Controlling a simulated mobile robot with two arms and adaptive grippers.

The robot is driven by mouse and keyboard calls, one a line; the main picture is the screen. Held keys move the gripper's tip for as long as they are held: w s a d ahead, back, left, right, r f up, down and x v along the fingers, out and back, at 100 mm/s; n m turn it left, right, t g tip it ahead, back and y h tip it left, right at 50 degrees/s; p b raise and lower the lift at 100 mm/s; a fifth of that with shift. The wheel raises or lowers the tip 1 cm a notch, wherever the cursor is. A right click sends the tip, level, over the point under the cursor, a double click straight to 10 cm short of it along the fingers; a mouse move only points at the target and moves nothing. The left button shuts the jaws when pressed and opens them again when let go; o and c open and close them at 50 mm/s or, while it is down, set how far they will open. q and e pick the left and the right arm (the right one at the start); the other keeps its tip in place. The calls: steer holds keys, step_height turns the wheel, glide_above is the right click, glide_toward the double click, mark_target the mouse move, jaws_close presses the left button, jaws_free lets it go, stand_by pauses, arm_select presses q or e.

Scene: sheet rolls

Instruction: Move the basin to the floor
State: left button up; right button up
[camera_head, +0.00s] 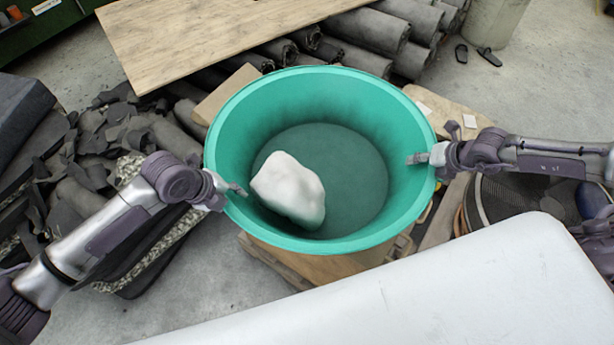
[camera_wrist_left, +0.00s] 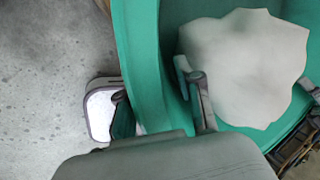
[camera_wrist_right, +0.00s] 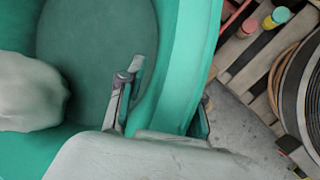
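The green basin (camera_head: 330,88) is large and round and appears to rest upright on a wooden support (camera_head: 315,262). A whitish, rock-like lump (camera_head: 288,190) lies inside it, left of the middle; it also shows in the left wrist view (camera_wrist_left: 240,65). My left gripper (camera_head: 236,192) is at the basin's left rim, one finger inside and one outside. My right gripper (camera_head: 422,159) straddles the right rim the same way. In the wrist views, the fingers of the left (camera_wrist_left: 160,108) and right (camera_wrist_right: 163,105) grippers stand apart, with the rim between them. The outer fingers are partly hidden.
Dark rolls (camera_head: 365,32) and a wooden board (camera_head: 215,35) lie behind the basin. Dark scraps (camera_head: 120,140) are heaped at left. A coiled roll (camera_head: 520,200) stands at right on a pallet. Bare concrete floor (camera_head: 205,265) shows in front at left.

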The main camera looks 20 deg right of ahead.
arm_select(q)
steer(key=shift+d+f, duration=0.1)
steer(key=shift+f, duration=0.15)
arm_select(e)
steer(key=shift+w+f, duration=0.15)
steer(key=shift+f, duration=0.05)
arm_select(q)
jaws_close()
arm_select(e)
jaws_close()
